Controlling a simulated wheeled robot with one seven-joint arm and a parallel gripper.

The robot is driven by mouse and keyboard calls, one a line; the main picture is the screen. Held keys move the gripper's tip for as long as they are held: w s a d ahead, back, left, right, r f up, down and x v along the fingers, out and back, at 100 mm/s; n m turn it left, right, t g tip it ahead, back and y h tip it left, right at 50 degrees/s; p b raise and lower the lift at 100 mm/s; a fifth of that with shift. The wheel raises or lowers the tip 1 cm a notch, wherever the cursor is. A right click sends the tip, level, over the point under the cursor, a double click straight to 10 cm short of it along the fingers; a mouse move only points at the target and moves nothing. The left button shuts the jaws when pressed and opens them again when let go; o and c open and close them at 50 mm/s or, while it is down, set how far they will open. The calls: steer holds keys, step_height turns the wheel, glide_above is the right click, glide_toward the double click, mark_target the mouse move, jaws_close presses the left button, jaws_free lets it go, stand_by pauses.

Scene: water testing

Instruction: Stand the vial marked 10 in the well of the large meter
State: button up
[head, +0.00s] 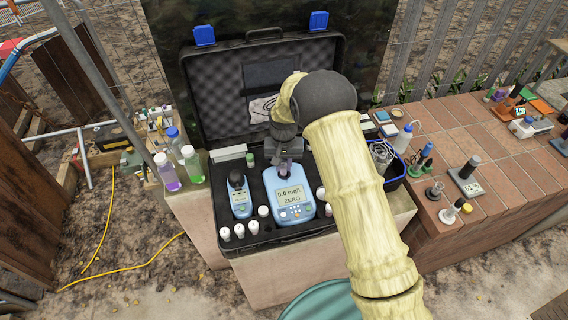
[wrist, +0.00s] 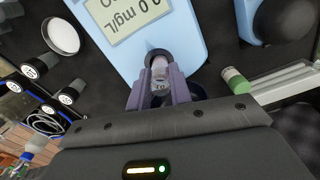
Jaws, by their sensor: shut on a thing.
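The large meter (head: 294,212) is pale blue, with a screen reading 0.0 mg/L and ZERO, and lies in the open case. It fills the top middle of the wrist view (wrist: 190,30). My gripper (head: 287,166) is over the meter's far end. In the wrist view my gripper (wrist: 159,88) is shut on a clear vial (wrist: 159,72) with a pale top that appears to read 10. The vial is at the meter's dark well (wrist: 158,53). The fingers hide its lower part, and I cannot tell how deep it sits.
A smaller blue meter (head: 240,203) lies left of the large one. Several white-capped vials (head: 239,230) stand along the case front. A green-capped vial (wrist: 237,82) stands near my gripper. The case lid (head: 215,100) rises behind. Bottles (head: 191,163) stand at left.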

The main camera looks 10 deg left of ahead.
steer(key=shift+w+d, duration=0.1)
steer(key=shift+w, duration=0.05)
stand_by(0.6)
steer(key=shift+f+b, duration=1.05)
steer(key=shift+f, duration=0.5)
steer(key=o, duration=0.9)
steer(key=shift+r, duration=0.1)
steer(key=shift+o, duration=0.2)
steer(key=shift+r+p, duration=2.2)
steer(key=shift+r, duration=1.25)
steer(key=shift+r, duration=0.1)
